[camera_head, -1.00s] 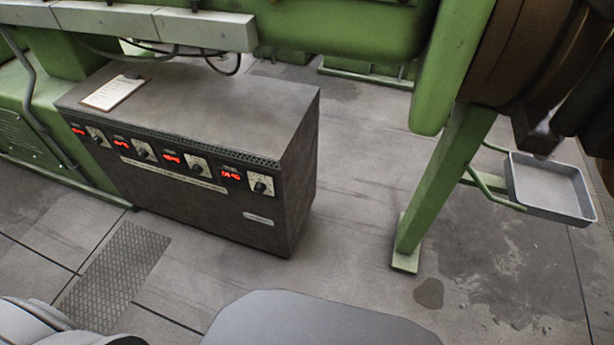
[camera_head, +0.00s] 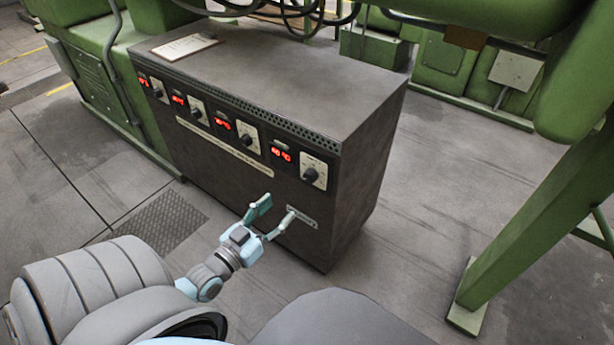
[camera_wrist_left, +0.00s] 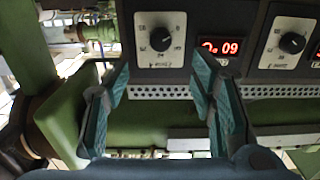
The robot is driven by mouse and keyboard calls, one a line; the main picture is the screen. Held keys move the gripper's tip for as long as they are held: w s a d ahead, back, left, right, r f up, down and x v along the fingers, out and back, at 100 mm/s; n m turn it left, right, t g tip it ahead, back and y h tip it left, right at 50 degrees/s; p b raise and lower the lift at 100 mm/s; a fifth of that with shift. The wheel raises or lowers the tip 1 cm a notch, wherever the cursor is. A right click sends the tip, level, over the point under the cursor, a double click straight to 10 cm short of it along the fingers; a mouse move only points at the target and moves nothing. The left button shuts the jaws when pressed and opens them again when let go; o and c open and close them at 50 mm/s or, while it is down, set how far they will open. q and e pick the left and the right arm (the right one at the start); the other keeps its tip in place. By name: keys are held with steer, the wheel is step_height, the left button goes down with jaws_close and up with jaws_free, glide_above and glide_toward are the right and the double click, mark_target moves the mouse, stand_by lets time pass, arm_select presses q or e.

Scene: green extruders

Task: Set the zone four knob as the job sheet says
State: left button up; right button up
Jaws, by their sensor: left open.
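A dark control cabinet (camera_head: 250,210) carries a row of several black knobs on pale dial plates, each beside a red readout. The knob at the right end of the row (camera_head: 310,174) has a readout (camera_head: 281,153) to its left that is too small to read surely. My left gripper (camera_head: 279,206) is open and empty, below and left of this knob and apart from it. The left wrist view looks upside down; there this knob (camera_wrist_left: 161,39) shows above and between the open fingers (camera_wrist_left: 162,76). The job sheet (camera_head: 184,47) lies on the cabinet top, its writing unreadable. My right gripper is out of view.
Green machine bodies (camera_head: 100,75) stand left of and behind the cabinet. A green leg (camera_head: 540,220) stands at the right, with clear floor (camera_head: 430,190) between it and the cabinet. Black cables (camera_head: 300,15) hang behind the cabinet top.

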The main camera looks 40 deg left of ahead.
mark_target(308, 180)
arm_select(q)
steer(key=w+b, duration=0.4)
steer(key=w, duration=0.8)
steer(key=shift+w+a, duration=0.15)
steer(key=shift+a, duration=0.05)
steer(key=shift+w+r, duration=0.1)
steer(key=shift+w, duration=0.25)
steer(key=c, duration=1.1)
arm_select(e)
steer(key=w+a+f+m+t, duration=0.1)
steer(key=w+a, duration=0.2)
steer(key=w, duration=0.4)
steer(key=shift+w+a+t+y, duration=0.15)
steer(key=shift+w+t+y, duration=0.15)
